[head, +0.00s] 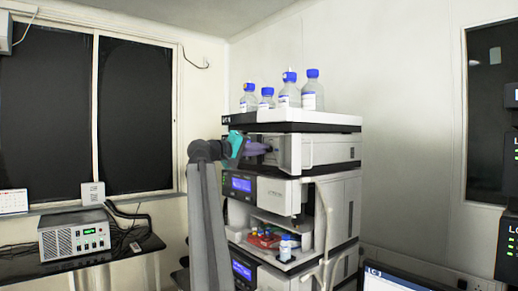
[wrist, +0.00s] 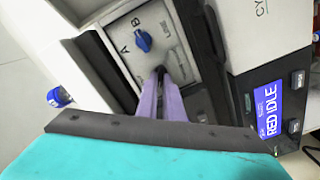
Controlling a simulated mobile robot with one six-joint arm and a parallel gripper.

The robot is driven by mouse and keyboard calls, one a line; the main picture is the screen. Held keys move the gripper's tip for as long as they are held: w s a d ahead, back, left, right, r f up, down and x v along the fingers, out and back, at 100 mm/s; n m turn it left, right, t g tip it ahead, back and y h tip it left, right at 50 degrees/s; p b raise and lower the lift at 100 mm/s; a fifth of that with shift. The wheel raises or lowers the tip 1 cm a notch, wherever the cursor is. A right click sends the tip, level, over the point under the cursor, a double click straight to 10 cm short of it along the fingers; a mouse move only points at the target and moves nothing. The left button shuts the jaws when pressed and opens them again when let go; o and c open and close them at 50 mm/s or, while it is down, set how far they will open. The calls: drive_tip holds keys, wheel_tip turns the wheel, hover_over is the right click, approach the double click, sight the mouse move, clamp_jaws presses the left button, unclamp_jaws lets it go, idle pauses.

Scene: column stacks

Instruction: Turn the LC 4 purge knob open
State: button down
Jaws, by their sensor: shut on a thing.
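My gripper (head: 268,149) is up at the top module (head: 325,150) of the column stack in the head view, with its purple fingers reaching into the open front. In the wrist view my gripper (wrist: 161,76) has its fingers close together at the panel (wrist: 178,62). They are shut on a small dark knob (wrist: 160,70), mostly hidden by the fingertips; its turn angle cannot be read. A separate blue knob (wrist: 143,41) with letters A and B sits just above left of the fingertips, apart from them.
Several blue-capped bottles (head: 312,92) stand in the tray (head: 290,120) on top of the stack. A lit display (wrist: 270,108) is at right in the wrist view. Below are coloured vials (head: 264,238). A bench unit (head: 75,240) stands left; a monitor (head: 395,280) is low right.

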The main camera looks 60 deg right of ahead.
drive_tip(key=shift+w+d+r+n+p, duration=0.1)
drive_tip(key=shift+n+p, duration=0.65)
drive_tip(key=shift+n, duration=1.05)
drive_tip(key=shift+r+n+p, duration=0.1)
drive_tip(key=shift+n+p, duration=0.6)
drive_tip(key=shift+n, duration=1.1)
drive_tip(key=c, duration=1.9)
unclamp_jaws()
drive_tip(key=shift+d+f, duration=0.15)
drive_tip(key=shift+f, duration=0.05)
drive_tip(key=shift+f, duration=0.1)
drive_tip(key=b+v, duration=0.4)
drive_tip(key=v, duration=1)
